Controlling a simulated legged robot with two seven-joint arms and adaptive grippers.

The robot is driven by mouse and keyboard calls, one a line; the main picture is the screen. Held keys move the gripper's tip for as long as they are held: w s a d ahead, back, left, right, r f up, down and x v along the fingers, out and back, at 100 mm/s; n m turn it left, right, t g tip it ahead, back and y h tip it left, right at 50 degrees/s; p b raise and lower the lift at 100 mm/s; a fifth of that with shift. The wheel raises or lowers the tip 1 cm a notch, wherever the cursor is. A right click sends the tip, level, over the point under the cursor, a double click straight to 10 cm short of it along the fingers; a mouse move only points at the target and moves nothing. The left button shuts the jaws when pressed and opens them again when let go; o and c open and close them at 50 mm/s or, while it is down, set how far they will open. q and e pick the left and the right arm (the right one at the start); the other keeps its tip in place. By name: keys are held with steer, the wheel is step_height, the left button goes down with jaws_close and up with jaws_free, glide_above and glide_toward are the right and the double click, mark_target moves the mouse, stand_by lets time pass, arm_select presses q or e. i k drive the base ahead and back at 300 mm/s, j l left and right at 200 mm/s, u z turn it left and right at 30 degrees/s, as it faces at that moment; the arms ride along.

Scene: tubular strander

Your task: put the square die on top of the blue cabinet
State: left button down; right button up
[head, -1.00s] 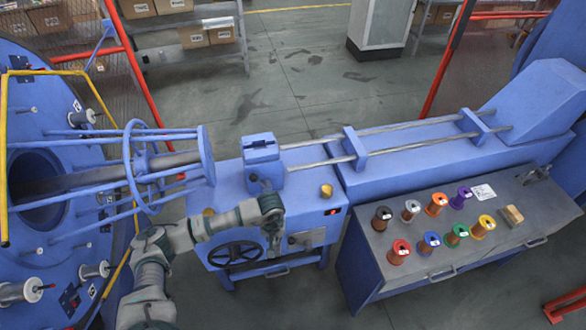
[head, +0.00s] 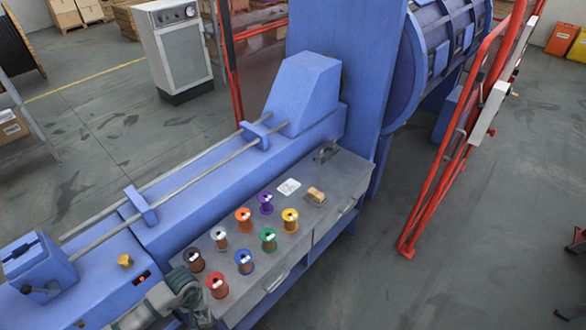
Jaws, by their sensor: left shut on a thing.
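The blue cabinet (head: 328,223) has a grey top and drawer fronts, and stands along the front of the blue machine. My left gripper (head: 190,298) is at the cabinet's near left corner, beside the black and red spools. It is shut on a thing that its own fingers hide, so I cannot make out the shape. I see no square die lying clear on the cabinet top. My right gripper is not in view.
Several coloured spools, such as the red spool (head: 218,286) and green spool (head: 268,240), stand on the cabinet's left half. A white label (head: 289,187) and a tan block (head: 315,197) lie farther right. A brass knob (head: 125,261) sits on the machine. Red guard rails (head: 440,170) stand at right.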

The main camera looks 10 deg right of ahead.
mark_target(342, 171)
steer(key=i+l, duration=0.2)
steer(key=l, duration=0.25)
steer(key=i+l+z, duration=0.1)
steer(key=l, duration=0.3)
steer(key=i+l+z, duration=0.1)
steer(key=i+l, duration=0.4)
steer(key=l, duration=0.3)
steer(key=i+l+z, duration=0.1)
steer(key=l, duration=0.3)
steer(key=i+l, duration=0.3)
steer(key=i, duration=0.15)
steer(key=i+l+z, duration=0.1)
steer(key=i+l, duration=0.45)
steer(key=i, duration=0.3)
steer(key=z, duration=0.05)
